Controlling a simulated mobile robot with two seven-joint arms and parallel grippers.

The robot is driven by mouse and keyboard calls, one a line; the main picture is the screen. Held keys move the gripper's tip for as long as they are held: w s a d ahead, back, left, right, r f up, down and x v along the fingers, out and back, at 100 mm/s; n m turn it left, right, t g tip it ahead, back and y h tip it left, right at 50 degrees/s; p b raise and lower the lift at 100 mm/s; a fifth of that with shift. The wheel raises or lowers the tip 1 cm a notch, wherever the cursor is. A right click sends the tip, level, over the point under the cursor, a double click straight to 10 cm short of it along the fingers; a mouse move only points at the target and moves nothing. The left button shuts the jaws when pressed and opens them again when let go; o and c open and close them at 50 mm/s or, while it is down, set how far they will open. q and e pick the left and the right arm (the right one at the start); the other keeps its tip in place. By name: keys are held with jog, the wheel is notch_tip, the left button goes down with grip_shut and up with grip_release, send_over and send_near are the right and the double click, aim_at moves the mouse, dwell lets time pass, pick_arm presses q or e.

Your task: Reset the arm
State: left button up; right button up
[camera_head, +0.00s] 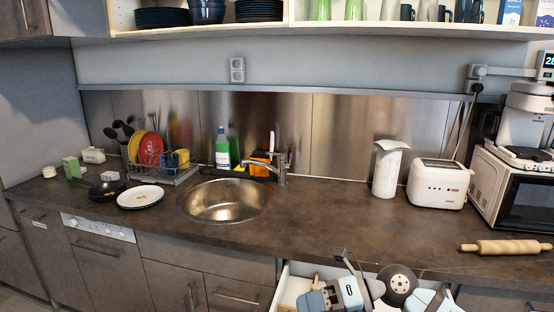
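Parts of my own arm (397,285) show at the bottom edge, right of the middle, as pale blue, white and dark grey links. They are in front of the counter's edge and beside an open drawer (293,288). A thin dark piece sticks up among them, and I cannot tell if it is a gripper finger. No clear pair of fingertips shows there, and no held object can be made out. No arm comes in from the left side of the view. The upper cabinet (290,24) is open at the front, with plates, bowls, glasses and mugs inside.
The dark counter (320,222) is clear in the middle. It holds a dish rack (178,177), a white plate (140,197), a sink (225,202), a white canister (388,168), a toaster (437,183), a microwave (520,192) and a rolling pin (505,247) near the front edge.

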notch_tip(320, 180, up, 4)
jog(key=s+m+t+y+p, duration=0.2)
jog(key=m+t+y+p, duration=0.3)
jog(key=m, duration=0.4)
jog(key=s+d+f+m+t+h+p, duration=0.3)
jog(key=s+d+f+m+h+p, duration=0.2)
jog(key=m, duration=0.9)
jog(key=s+d+f+m+t+h+p, duration=0.3)
jog(key=s+d+f+m+h, duration=0.5)
jog(key=s+f+m+h, duration=0.3)
notch_tip(320, 180, down, 2)
jog(key=s+m+p, duration=0.1)
jog(key=m, duration=0.2)
jog(key=shift+s+f+m+p, duration=0.15)
jog(key=shift+s+m+p, duration=0.1)
jog(key=shift+m+p, duration=0.15)
jog(key=shift+d, duration=0.1)
